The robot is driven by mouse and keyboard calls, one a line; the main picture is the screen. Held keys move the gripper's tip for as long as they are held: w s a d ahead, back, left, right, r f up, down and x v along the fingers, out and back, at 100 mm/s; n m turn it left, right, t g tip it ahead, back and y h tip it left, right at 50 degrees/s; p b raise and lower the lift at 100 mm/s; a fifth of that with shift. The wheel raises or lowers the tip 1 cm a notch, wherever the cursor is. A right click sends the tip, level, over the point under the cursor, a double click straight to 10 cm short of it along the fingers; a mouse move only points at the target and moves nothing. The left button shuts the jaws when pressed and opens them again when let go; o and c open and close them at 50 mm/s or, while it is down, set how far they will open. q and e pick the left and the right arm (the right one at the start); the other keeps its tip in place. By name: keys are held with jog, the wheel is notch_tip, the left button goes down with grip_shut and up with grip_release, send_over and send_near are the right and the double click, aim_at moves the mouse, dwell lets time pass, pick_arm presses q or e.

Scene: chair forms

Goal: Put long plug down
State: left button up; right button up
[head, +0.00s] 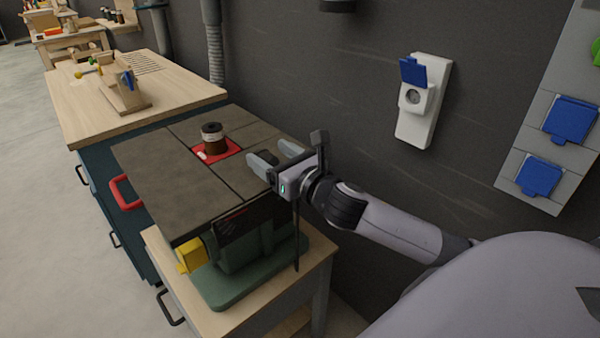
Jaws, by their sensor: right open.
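My right gripper (277,157) is open, its two grey fingers apart over the right edge of the dark grey machine table (165,165). Nothing shows between the fingers. No long plug can be clearly made out. A thin black strip (296,240) runs down below the gripper in front of the green machine base; I cannot tell whether it is a cord. A white wall socket (415,97) has its blue lid (412,70) raised and its face bare. My left gripper is not in view.
A dark cylinder with a pale band (212,138) stands on a red square in the machine table. A wooden workbench (165,95) with a wooden form (124,92) lies behind. Blue-lidded sockets (570,120) are on the right wall. The near machine table top is clear.

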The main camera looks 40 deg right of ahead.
jog(key=s+b, duration=0.1)
jog(key=s, duration=0.9)
jog(key=s+a+f+m+g, duration=0.1)
jog(key=s+f+m+g, duration=0.15)
jog(key=f+m, duration=0.65)
jog(key=s+a+f+m+g, duration=0.1)
jog(key=s+f+m+g, duration=0.15)
jog(key=f+m, duration=0.6)
jog(key=s+a+f+m+g, duration=0.1)
jog(key=s+a+f+m, duration=0.3)
jog(key=f+m, duration=0.2)
jog(key=s+a+f+m+g+y, duration=0.1)
jog(key=s+a+f+m, duration=0.3)
jog(key=f+m, duration=0.3)
jog(key=s+m, duration=0.1)
jog(key=m, duration=0.3)
jog(key=shift+s+a+g, duration=0.2)
jog(key=shift+s+g, duration=0.05)
jog(key=shift+g, duration=0.05)
jog(key=shift+r, duration=0.15)
